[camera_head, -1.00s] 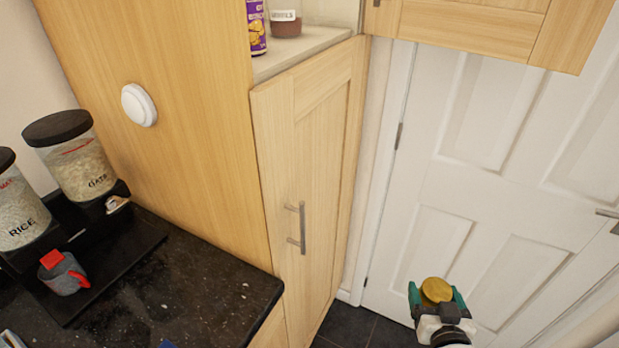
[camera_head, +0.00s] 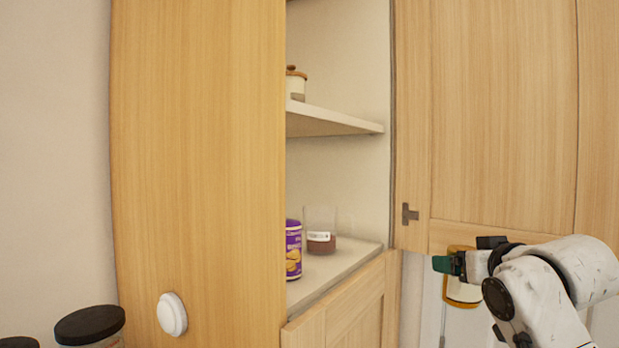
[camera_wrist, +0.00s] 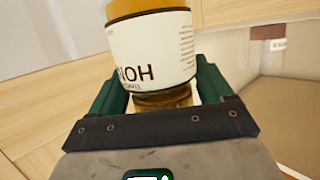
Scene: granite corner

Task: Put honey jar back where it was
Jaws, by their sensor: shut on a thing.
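The honey jar (camera_head: 461,290) has a golden top and bottom and a white label. It is off any shelf, in front of the open cupboard door and to the right of the cupboard opening. My gripper (camera_head: 450,265) is shut on it, and the jar looks roughly upright, partly hidden by my arm. In the wrist view the jar (camera_wrist: 150,45) sits between the green fingers (camera_wrist: 160,92), its label lettering upside down. The open cupboard's lower shelf (camera_head: 325,270) is left of my gripper.
A purple can (camera_head: 293,250) and a glass jar with brown contents (camera_head: 321,240) stand on the lower shelf. A lidded pot (camera_head: 296,84) stands on the upper shelf (camera_head: 330,122). The open door (camera_head: 500,120) bounds the right side. The lower shelf's front right looks clear.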

